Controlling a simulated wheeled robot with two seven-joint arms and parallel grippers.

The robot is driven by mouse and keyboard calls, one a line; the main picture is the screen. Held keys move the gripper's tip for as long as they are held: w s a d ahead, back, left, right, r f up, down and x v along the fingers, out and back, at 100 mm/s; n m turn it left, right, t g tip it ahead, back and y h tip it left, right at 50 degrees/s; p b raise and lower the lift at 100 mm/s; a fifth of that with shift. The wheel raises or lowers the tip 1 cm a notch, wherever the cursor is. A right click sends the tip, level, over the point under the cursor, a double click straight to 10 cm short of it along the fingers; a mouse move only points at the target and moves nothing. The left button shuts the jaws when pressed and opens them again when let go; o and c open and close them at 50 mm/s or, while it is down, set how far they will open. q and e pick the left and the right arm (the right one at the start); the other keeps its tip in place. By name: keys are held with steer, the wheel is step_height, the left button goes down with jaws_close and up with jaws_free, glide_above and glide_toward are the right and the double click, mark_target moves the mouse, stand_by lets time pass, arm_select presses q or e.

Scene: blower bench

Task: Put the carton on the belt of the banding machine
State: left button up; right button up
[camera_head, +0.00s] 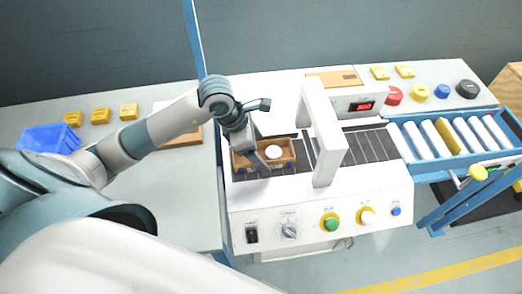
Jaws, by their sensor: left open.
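The carton (282,158) is a small open brown box with a white round item inside. It sits on the dark slatted belt (362,147) of the white banding machine (318,212), at the belt's left end, left of the white arch. My left gripper (258,154) is open at the carton's left part, with one finger reaching down across its front side. The gripper hides part of the carton, and I cannot tell whether they touch. My right gripper is not in view.
The machine's white arch (329,135) spans the belt right of the carton. A blue-framed roller conveyor (455,140) adjoins on the right. A blue bin (48,138), yellow blocks (100,115) and a brown board (186,138) lie on the left bench. Coloured rolls (419,92) stand at the back right.

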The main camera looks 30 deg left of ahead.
arm_select(q)
steer(key=b+v, duration=0.1)
steer(key=v, duration=1)
steer(key=shift+r+b, duration=0.2)
steer(key=shift+b, duration=0.2)
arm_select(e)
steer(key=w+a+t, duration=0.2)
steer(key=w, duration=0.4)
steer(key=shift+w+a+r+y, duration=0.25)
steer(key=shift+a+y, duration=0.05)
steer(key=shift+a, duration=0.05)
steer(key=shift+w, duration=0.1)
